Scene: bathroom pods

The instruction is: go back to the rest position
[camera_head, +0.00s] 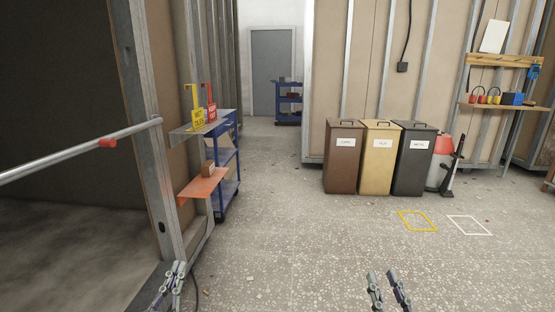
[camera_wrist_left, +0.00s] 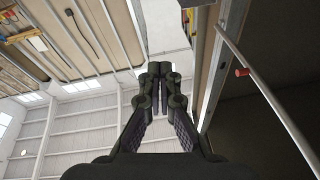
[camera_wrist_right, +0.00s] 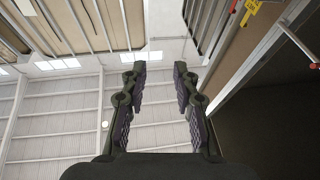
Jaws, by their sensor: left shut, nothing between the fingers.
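My left gripper (camera_head: 176,271) is at the bottom left of the head view, in front of the metal door post. In the left wrist view (camera_wrist_left: 160,70) its fingers meet at the tips with nothing between them. My right gripper (camera_head: 388,281) is at the bottom right of the head view, over the bare floor. In the right wrist view (camera_wrist_right: 160,76) its fingers stand apart with a clear empty gap. Both grippers point upward, with the ceiling and walls behind them in the wrist views.
A metal post (camera_head: 158,130) and a horizontal bar (camera_head: 70,157) with a red clip are close on the left. A blue cart (camera_head: 226,178) with shelves stands beyond. Three bins, brown (camera_head: 342,165), tan (camera_head: 376,168) and dark (camera_head: 412,170), stand by the wall. The middle floor is open.

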